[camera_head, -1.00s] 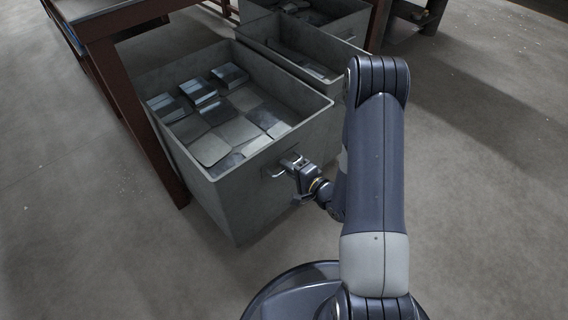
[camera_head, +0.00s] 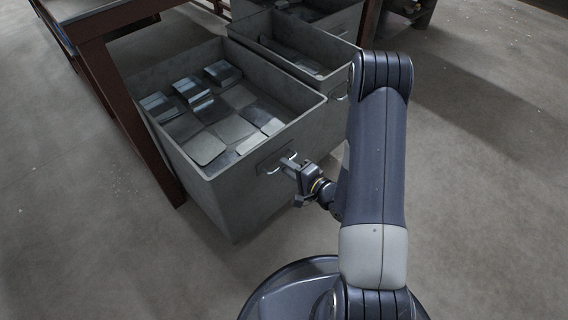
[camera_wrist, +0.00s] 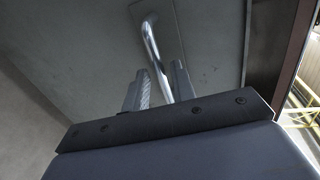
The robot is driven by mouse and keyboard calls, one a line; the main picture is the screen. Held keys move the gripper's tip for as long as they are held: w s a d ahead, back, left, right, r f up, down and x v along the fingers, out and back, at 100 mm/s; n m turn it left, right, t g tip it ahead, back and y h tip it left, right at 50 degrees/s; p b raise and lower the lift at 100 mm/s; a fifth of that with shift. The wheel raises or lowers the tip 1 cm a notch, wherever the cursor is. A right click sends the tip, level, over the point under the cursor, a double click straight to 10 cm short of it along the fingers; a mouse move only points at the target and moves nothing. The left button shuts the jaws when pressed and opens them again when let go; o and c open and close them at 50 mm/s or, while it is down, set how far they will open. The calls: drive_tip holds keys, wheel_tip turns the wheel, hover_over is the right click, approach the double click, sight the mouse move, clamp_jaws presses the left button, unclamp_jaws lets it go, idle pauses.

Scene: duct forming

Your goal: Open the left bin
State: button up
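The left bin (camera_head: 225,205) is a grey open-topped metal box, standing out from under the table with its contents in full view. Flat metal sheets and small stacks (camera_head: 208,147) lie in it. Its bright bar handle (camera_head: 272,171) is on the front face near the top. My gripper (camera_head: 289,167) is at this handle in the head view. In the wrist view, the handle (camera_wrist: 152,45) runs down between the two fingers of my gripper (camera_wrist: 160,88). The fingers stand apart, with visible gaps beside the bar. The fingertips are small and partly hidden in the head view.
A second grey bin (camera_head: 290,65) stands to the right, set further back, with a third container (camera_head: 328,27) behind it. The table's rust-red leg (camera_head: 128,120) stands close along the left bin's left side. The floor (camera_head: 85,255) in front and to the left is clear.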

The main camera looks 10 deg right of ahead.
drive_tip(key=p+v, duration=0.1)
drive_tip(key=v, duration=0.7)
drive_tip(key=shift+s+p, duration=0.15)
drive_tip(key=shift+p, duration=0.2)
drive_tip(key=shift+d, duration=0.1)
drive_tip(key=b+x, duration=0.2)
drive_tip(key=x, duration=0.9)
drive_tip(key=shift+b, duration=0.35)
drive_tip(key=shift+r, duration=0.1)
